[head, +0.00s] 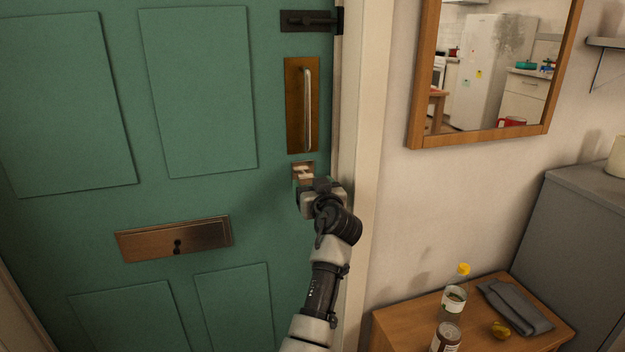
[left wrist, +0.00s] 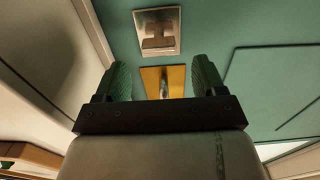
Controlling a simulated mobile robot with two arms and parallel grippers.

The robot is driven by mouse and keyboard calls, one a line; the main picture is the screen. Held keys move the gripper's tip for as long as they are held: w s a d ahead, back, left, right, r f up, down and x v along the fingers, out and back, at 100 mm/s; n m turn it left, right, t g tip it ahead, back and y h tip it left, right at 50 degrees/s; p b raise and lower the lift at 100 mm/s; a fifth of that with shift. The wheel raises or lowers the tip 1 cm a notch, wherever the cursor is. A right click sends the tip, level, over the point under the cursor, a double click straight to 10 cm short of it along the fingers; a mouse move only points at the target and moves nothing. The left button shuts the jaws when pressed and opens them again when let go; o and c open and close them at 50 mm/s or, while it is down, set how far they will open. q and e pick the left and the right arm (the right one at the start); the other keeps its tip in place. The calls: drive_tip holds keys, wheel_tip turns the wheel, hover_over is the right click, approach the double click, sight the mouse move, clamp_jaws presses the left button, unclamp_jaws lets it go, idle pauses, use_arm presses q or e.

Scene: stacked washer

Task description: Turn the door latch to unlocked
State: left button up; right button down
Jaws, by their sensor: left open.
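The green door (head: 200,95) fills the left of the head view and looks closed against its pale frame. The door latch is a small brass plate (head: 303,165) near the door's right edge, below the handle plate, partly hidden by my gripper. The left wrist view shows the latch plate (left wrist: 170,16) with a blocky turn piece (left wrist: 157,38) in its middle. My left gripper (head: 308,182) is in front of the latch, its two fingers (left wrist: 162,78) apart with nothing between them. Whether it touches the latch cannot be told. My right gripper is out of view.
A brass plate with a pull handle (head: 307,110) is just above the latch, and a black bolt (head: 310,20) higher up. A mail slot (head: 175,240) is lower left. A wooden cabinet (head: 400,325) with bottles and a framed mirror (head: 480,138) are on the right.

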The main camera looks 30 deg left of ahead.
sight(307, 178)
use_arm(q)
drive_tip(key=x, duration=0.6)
drive_tip(key=shift+d, duration=0.1)
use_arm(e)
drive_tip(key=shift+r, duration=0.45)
use_arm(q)
drive_tip(key=shift+c, duration=0.4)
drive_tip(key=c, duration=0.8)
drive_tip(key=shift+c, duration=0.2)
